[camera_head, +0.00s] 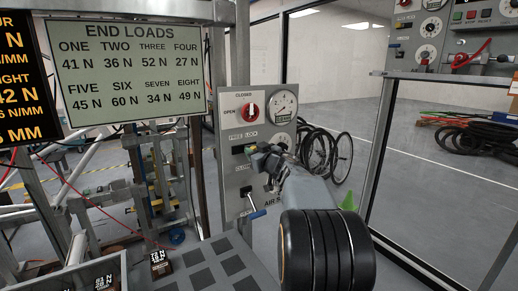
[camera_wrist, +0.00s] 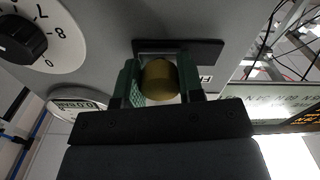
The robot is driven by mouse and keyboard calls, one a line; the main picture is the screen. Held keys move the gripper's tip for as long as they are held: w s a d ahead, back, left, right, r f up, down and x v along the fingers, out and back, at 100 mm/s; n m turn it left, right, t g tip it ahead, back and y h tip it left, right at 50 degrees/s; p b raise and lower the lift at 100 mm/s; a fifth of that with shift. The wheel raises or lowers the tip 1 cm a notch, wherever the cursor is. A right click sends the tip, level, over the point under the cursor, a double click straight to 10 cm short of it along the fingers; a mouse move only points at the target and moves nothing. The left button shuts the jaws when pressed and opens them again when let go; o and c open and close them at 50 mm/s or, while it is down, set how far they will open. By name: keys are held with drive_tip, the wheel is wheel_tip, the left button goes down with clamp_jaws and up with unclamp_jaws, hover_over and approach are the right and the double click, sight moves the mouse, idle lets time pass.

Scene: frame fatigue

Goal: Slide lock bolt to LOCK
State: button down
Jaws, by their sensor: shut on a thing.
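The lock bolt's round brass knob (camera_wrist: 158,80) sits between the two green finger pads of my gripper (camera_wrist: 160,88) in the wrist view. The fingers are shut on it from both sides. Behind it is a dark bolt plate (camera_wrist: 205,50), with more of the plate showing to the right of the knob. In the head view my gripper (camera_head: 258,152) is at the grey panel (camera_head: 228,178), just under the FREE and LOCK labels. It hides the knob and the right part of the bolt there. The plate's dark left end (camera_head: 238,149) shows under FREE.
Above the bolt are a red OPEN/CLOSED knob (camera_head: 250,109) and a round gauge (camera_head: 284,103). A blue-tipped lever (camera_head: 257,214) sticks out below my gripper. In the wrist view a numbered dial (camera_wrist: 55,35) is close at the upper left. A bench with dark squares (camera_head: 205,268) lies below.

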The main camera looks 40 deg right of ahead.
drive_tip(key=c, duration=0.8)
unclamp_jaws()
drive_tip(key=shift+d, duration=0.3)
drive_tip(key=shift+o, duration=0.3)
drive_tip(key=shift+a, duration=0.1)
drive_tip(key=shift+s, duration=0.1)
drive_tip(key=s, duration=1.3)
drive_tip(key=shift+s+a, duration=0.3)
drive_tip(key=shift+a, duration=0.1)
